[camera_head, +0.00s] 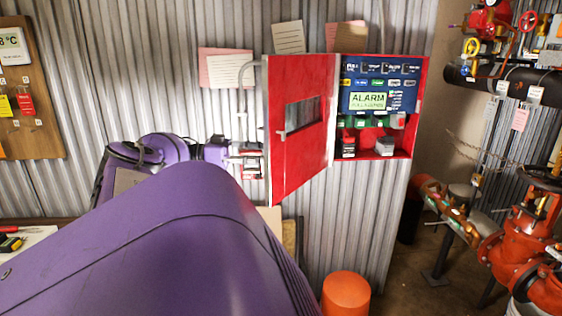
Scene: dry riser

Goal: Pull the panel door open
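The red panel door (300,171) stands swung out to the left of its red alarm panel box (421,100), so the box's inside shows. The door has a small dark window (303,113) and a small latch handle (283,134) near its free left edge. My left arm comes in from the lower left, and my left gripper (252,160) is just left of the door's free edge. The gripper is small and partly hidden, so I cannot tell whether it touches the door or how its fingers are set. My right gripper is not in view.
Inside the box is a blue board with an ALARM label (368,101) and several switches. An orange cylinder (346,294) stands below. Red valves and pipes (520,240) fill the right side. Paper notes (231,71) hang on the corrugated wall, and a wooden board (40,130) is at left.

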